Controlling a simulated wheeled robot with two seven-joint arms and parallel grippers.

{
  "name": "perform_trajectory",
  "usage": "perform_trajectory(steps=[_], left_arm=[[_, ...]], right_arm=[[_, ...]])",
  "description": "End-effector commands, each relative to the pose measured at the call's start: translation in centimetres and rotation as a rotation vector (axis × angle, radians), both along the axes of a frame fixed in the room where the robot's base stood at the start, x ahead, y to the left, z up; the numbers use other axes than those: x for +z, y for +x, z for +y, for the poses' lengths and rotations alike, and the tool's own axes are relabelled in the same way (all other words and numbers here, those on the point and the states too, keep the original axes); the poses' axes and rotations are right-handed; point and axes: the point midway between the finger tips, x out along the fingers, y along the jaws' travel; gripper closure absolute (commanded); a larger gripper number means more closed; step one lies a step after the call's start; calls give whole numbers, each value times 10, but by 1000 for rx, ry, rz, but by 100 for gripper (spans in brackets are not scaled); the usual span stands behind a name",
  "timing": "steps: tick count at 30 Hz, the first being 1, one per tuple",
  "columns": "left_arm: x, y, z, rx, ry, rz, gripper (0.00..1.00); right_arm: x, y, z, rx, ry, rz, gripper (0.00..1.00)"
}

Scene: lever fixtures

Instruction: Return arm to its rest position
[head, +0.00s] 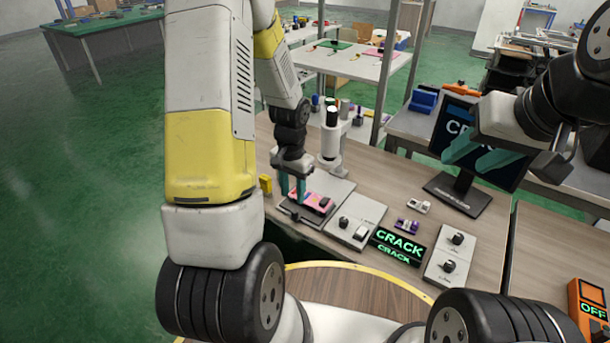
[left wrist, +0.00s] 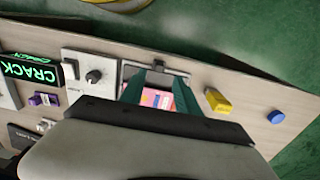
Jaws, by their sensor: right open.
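My left arm (head: 212,110) reaches down over the bench. My left gripper (head: 292,188) has two teal fingers pointing down, set apart, above a pink part (head: 318,203) on a grey fixture plate (head: 335,190). In the left wrist view the pink part (left wrist: 157,98) shows in the gap between the open fingers (left wrist: 160,83); I cannot tell whether they touch it. My right gripper (head: 478,152) is open and empty, raised in front of the monitor (head: 455,127).
A microscope-like white device (head: 331,145) stands close behind the left gripper. A yellow block (head: 265,183) is to its left. Control panels with knobs (head: 355,222), a lit CRACK sign (head: 398,246) and a purple part (head: 407,226) lie to the right. An orange OFF device (head: 588,305) stands far right.

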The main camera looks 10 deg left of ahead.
Motion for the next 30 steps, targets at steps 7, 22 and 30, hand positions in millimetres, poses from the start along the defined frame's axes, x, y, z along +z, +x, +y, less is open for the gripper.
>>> perform_trajectory(steps=[7,22,30], left_arm=[[2,0,0,1,0,-4,62],[182,-44,-22,164,-79,-269,62],[259,-110,-42,245,-188,-425,62]], right_arm=[[0,0,0,0,0,0,56],[0,0,0,0,0,0,56],[0,0,0,0,0,0,56]])
